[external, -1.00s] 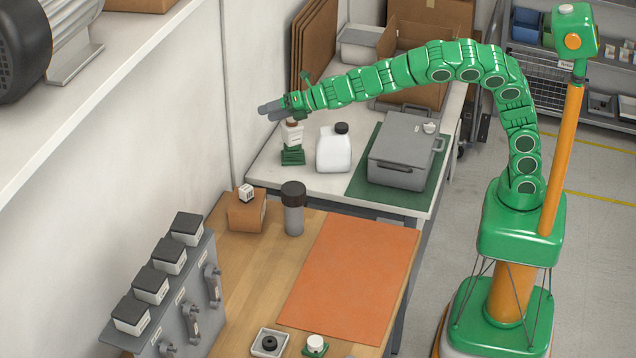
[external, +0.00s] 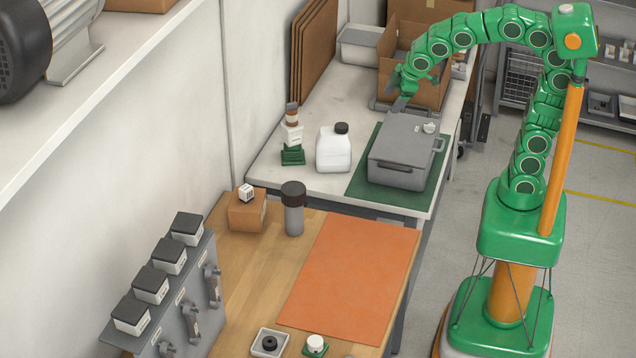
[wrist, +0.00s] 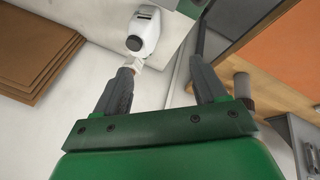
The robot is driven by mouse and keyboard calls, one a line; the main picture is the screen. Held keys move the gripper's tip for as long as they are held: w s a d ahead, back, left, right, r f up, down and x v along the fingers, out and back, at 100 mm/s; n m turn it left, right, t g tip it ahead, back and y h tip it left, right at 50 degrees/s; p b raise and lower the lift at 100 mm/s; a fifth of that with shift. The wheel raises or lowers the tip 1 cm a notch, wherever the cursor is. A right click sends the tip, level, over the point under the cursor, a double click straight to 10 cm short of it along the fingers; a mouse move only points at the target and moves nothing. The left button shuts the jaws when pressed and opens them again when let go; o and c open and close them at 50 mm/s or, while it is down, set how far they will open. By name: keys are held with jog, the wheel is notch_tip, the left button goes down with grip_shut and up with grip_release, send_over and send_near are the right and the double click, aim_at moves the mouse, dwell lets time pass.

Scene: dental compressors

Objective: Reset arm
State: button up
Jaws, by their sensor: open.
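My gripper (external: 398,100) is above the back edge of the grey lidded case (external: 404,150) in the external view. Its green arm arches over from the right. In the wrist view its two dark fingers (wrist: 164,82) stand apart with nothing held between them. A small stack (external: 292,136) of green, white and brown pieces stands upright on the white bench, left of the white jug (external: 334,150). In the wrist view the jug (wrist: 143,32) shows beyond the fingers, and the stack is partly hidden by the left finger.
The grey case sits on a green mat (external: 363,184). An open cardboard box (external: 425,92) and brown boards (external: 314,50) stand behind. On the wooden bench are an orange mat (external: 350,275), a dark-capped cylinder (external: 293,212) and a small carton (external: 247,213). The orange mat is bare.

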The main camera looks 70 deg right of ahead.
jog(key=s+f+m+g, duration=0.3)
jog(key=s, duration=1)
jog(key=s+d+f+m+g+y, duration=0.1)
jog(key=s+f+m+g, duration=0.2)
jog(key=s, duration=1.1)
jog(key=shift+s+d+f+g, duration=0.2)
jog(key=shift+s+f+g, duration=0.1)
jog(key=shift+f, duration=0.25)
